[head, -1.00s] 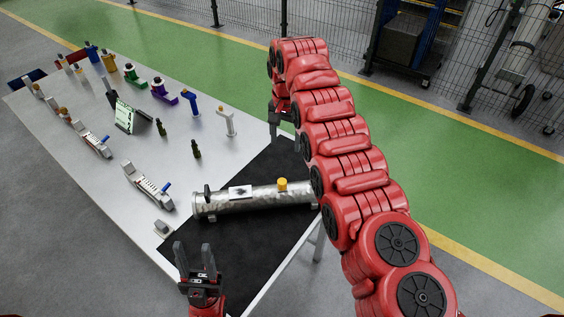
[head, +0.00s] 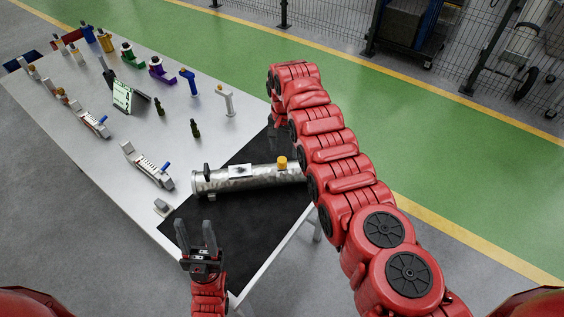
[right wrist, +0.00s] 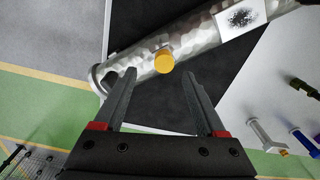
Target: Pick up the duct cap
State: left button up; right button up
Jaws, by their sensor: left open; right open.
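The duct cap looks like the small yellow cylinder (head: 282,163) on top of the metal duct (head: 235,181), near its right end. In the right wrist view, the yellow cap (right wrist: 163,60) sits on the silver duct (right wrist: 185,38), ahead of my open right gripper (right wrist: 160,78) and between its fingers in the picture. The gripper is empty; I cannot tell how far away the cap is. In the head view my right gripper is mostly hidden by its own arm. My left gripper (head: 194,224) is open and empty, in front of the duct's left end.
The duct lies on a black mat (head: 225,235) on a long white table (head: 110,160). A small screen (head: 125,97), several coloured fittings and grey brackets (head: 147,166) stand to the left. Green floor and a wire fence lie behind.

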aim_at(282, 160)
jog(key=f+b, duration=0.2)
jog(key=f, duration=0.1)
jog(key=f+b, duration=0.1)
jog(key=shift+w+a+f, duration=0.1)
jog(key=shift+a+f, duration=0.25)
jog(key=shift+f, duration=0.05)
jog(key=shift+r, duration=0.15)
grip_shut()
